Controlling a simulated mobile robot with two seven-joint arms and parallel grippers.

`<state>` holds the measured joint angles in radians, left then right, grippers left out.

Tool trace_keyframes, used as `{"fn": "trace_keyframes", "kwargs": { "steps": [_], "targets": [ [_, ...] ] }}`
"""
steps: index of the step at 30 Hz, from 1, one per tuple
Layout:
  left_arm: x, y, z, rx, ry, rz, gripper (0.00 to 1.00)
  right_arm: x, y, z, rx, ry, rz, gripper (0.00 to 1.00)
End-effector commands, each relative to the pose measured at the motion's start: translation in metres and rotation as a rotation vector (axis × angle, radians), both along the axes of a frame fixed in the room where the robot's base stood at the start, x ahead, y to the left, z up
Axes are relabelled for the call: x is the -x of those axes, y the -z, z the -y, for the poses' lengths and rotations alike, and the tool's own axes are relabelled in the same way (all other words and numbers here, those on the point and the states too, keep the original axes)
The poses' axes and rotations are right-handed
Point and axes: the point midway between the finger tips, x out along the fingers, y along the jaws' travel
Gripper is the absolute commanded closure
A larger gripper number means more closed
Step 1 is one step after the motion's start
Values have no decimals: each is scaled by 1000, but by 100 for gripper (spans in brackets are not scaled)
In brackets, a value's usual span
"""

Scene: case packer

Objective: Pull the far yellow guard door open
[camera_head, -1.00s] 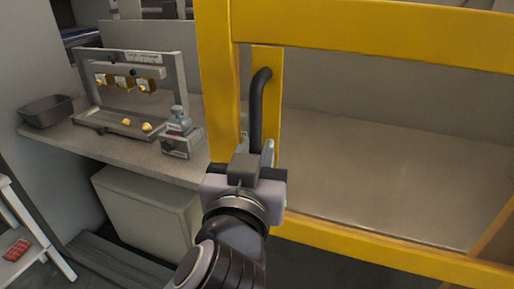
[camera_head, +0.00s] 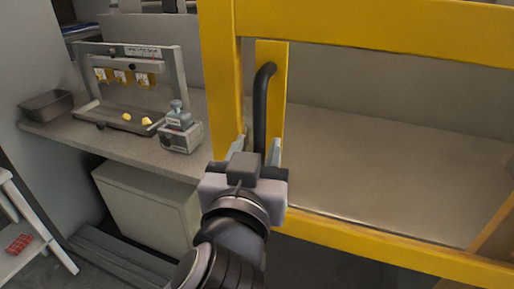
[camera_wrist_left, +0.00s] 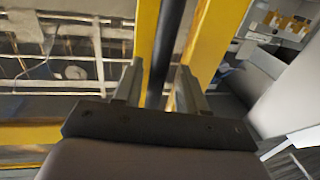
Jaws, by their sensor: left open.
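The yellow guard door (camera_head: 375,28) fills the upper right of the head view, with a clear panel in its frame. Its black bar handle (camera_head: 261,105) stands upright on a yellow strip near the door's left post. My left gripper (camera_head: 256,150) is open at the lower part of the handle. In the left wrist view, the handle (camera_wrist_left: 165,45) runs between the two spread fingers of my left gripper (camera_wrist_left: 158,85). I cannot tell whether either finger touches it. The handle's lower end is hidden behind the gripper. My right gripper is not in view.
Left of the door, a grey counter (camera_head: 90,143) carries a rack with yellow blocks (camera_head: 145,80), a small grey device (camera_head: 180,135) and a dark bin (camera_head: 47,105). A pale cabinet (camera_head: 150,205) stands under the counter. A white shelf (camera_head: 25,230) is at the lower left.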

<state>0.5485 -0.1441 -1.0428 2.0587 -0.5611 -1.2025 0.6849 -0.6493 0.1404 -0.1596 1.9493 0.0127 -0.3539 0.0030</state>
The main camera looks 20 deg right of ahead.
Motion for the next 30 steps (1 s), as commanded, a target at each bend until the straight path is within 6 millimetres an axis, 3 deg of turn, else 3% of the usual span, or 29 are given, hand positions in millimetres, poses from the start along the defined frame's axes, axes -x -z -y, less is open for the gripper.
{"fn": "trace_keyframes", "kwargs": {
  "steps": [15,30],
  "targets": [
    [57,1,-27,-1,-1,-2,59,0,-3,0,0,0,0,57],
    [59,0,-29,-1,-2,-2,59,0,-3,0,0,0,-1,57]
  ]
}}
